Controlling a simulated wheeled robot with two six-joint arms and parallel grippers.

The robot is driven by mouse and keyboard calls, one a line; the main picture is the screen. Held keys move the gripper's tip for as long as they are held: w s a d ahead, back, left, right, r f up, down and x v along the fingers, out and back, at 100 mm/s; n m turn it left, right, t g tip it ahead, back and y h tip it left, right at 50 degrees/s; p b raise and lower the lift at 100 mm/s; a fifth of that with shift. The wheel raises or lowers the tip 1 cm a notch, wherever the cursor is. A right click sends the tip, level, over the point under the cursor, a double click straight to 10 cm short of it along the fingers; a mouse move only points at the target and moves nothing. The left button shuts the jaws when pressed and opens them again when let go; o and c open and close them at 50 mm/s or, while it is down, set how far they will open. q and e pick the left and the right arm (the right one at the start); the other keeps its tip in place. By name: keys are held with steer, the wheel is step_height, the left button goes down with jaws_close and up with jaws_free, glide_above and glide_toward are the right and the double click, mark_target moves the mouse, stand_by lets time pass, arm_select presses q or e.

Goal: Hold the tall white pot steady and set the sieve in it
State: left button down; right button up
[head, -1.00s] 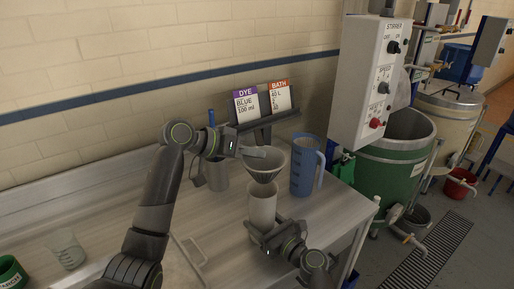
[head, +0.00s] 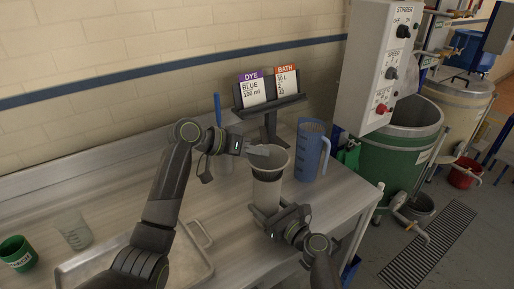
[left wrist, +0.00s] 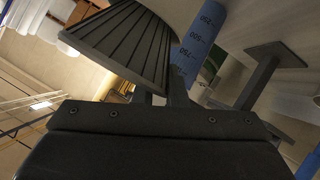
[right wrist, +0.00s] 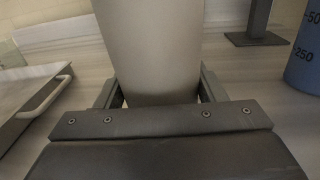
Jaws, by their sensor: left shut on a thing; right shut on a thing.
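The tall white pot (head: 266,194) stands upright on the metal table in the head view. My right gripper (head: 284,216) is shut around its lower body, and the pot fills the right wrist view (right wrist: 150,50) between the fingers. The grey cone-shaped sieve (head: 267,163) sits at the pot's mouth, its wide rim above the pot and its lower part hidden. My left gripper (head: 257,151) is shut on the sieve at its rim. Whether the sieve rests on the pot's edge is too small to tell.
A blue measuring jug (head: 309,155) stands close on the right. A dark stand (head: 270,104) with two cards is behind. A metal tray (head: 203,270), a clear beaker (head: 76,232) and a green cup (head: 17,253) are on the left. The table's right edge is near the pot.

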arm_select(q)
steer(key=shift+f, duration=0.15)
steer(key=shift+f, duration=0.5)
steer(key=c, duration=1.4)
jaws_free()
steer(key=shift+f, duration=0.1)
steer(key=shift+a, duration=0.1)
steer(key=v, duration=1.2)
arm_select(e)
steer(key=o, duration=1.1)
arm_select(q)
steer(key=shift+w, duration=0.1)
